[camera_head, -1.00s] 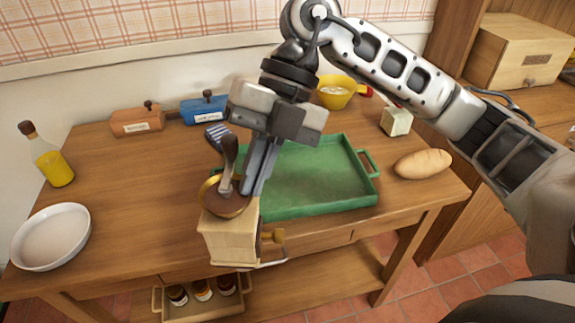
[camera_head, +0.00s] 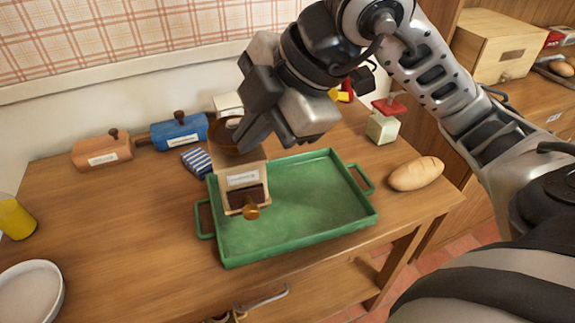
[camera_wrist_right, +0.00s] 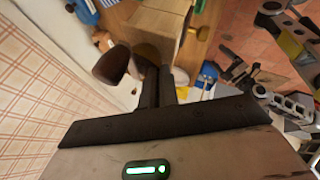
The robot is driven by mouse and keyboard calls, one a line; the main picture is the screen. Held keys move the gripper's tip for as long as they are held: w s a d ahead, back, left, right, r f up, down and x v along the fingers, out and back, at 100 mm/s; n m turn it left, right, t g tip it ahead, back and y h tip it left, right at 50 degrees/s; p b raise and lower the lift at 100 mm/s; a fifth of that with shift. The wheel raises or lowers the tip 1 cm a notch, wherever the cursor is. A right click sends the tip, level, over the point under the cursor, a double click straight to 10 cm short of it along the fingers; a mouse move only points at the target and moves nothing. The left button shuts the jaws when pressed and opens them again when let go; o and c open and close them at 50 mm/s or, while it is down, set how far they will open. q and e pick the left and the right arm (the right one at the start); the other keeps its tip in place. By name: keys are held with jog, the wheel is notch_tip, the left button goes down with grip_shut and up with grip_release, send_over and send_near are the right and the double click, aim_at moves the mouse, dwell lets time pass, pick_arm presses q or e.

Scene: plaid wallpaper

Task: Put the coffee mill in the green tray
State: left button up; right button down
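The coffee mill (camera_head: 244,180) has a pale wooden box body with a label, a small drawer with a knob and a brass bowl on top. My right gripper (camera_head: 250,138) is shut on its upper part. It holds the mill over the left part of the green tray (camera_head: 310,215); I cannot tell whether the base touches the tray. In the right wrist view the mill's box (camera_wrist_right: 160,25) and dark crank knob (camera_wrist_right: 110,65) show beyond the fingers (camera_wrist_right: 157,88). My left gripper is not seen in the head view.
A white dish (camera_head: 30,293) is front left. The table's left middle is clear.

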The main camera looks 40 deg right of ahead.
pick_arm(q)
jog(key=b, duration=0.3)
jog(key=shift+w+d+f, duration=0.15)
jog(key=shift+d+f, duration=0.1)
pick_arm(e)
jog(key=w+d+f, duration=0.5)
jog(key=d+f, duration=0.5)
jog(key=f, duration=0.2)
jog(key=shift+w+d, duration=0.25)
jog(key=shift+w, duration=0.15)
jog(key=c, duration=1.8)
grip_release()
jog(key=shift+f, duration=0.1)
jog(key=shift+c, duration=0.2)
jog(key=shift+o, duration=0.8)
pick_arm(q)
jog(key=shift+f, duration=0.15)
